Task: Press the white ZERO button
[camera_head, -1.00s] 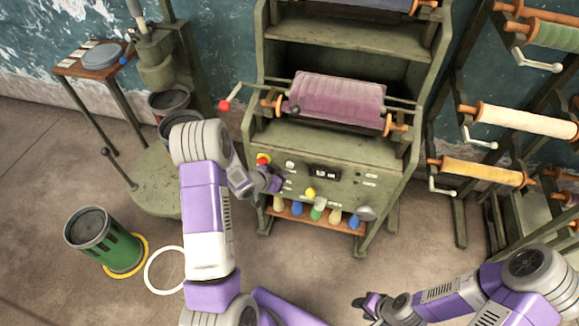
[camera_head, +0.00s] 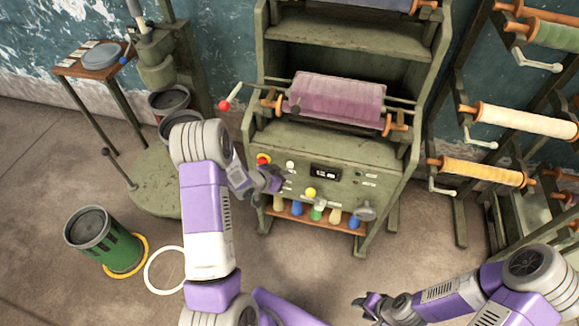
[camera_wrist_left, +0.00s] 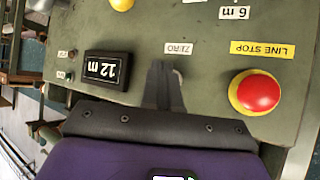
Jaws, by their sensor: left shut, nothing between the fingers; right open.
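The white ZERO button (camera_head: 290,164) is on the sloping green panel in the head view, between the red button and the display. My left gripper (camera_head: 281,183) is shut and empty, just in front of the panel and slightly below the button in the picture. In the left wrist view the panel appears upside down, with the ZERO label (camera_wrist_left: 178,48) just beyond my shut fingers (camera_wrist_left: 163,80). My right gripper (camera_head: 366,305) is open and empty, low and away from the panel.
The red LINE STOP button (camera_wrist_left: 257,92) is close beside my left fingers. The display (camera_wrist_left: 106,70) reads 12 m. A yellow button (camera_head: 310,192) sits lower on the panel. A roll of purple cloth (camera_head: 338,99) and a red-knobbed crank (camera_head: 225,105) are above.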

